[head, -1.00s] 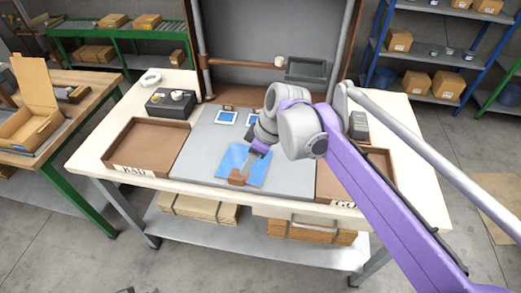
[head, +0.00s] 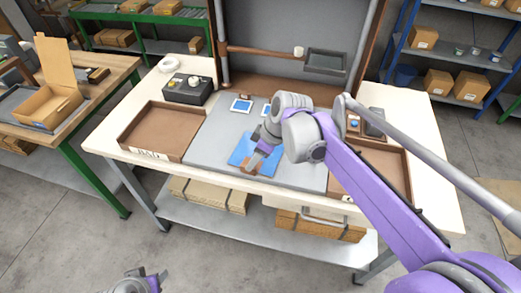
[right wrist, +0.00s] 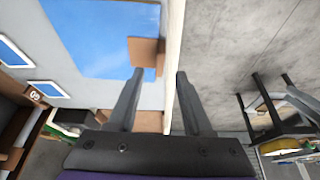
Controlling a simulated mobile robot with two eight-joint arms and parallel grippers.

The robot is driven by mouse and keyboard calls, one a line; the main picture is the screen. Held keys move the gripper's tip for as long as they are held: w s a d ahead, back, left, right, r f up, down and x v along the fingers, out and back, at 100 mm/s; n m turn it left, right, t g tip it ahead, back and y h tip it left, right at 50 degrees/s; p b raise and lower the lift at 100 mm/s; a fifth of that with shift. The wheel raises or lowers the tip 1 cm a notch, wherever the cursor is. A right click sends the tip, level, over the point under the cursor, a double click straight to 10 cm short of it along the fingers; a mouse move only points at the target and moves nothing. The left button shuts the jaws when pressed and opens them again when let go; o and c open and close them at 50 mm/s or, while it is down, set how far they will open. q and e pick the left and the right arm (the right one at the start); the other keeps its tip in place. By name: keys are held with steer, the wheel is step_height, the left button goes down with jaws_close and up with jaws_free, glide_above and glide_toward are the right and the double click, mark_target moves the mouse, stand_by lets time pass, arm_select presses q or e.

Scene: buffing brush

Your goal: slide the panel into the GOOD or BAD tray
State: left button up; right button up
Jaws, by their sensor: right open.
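The blue panel (head: 240,150) lies flat on the grey work surface, with a small brown block (head: 251,169) at its front edge. The panel (right wrist: 95,35) and block (right wrist: 145,52) also show in the right wrist view. My right gripper (head: 256,163) is over the panel's front edge by the block. Its spread fingers (right wrist: 160,73) have the block close to one fingertip; contact is unclear. The BAD tray (head: 160,130) is left of the grey surface. The right tray (head: 390,168) is partly hidden behind my right arm. My left gripper (head: 140,282) is low at the bottom edge.
Two small blue-faced panels (head: 241,106) lie farther back. A dark control box (head: 188,89) and a white ring (head: 169,64) stand at the back left. A brown bar (head: 265,50) crosses the back. A side table (head: 105,85) is left.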

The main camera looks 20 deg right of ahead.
steer(key=shift+x, duration=2.2)
jaws_close()
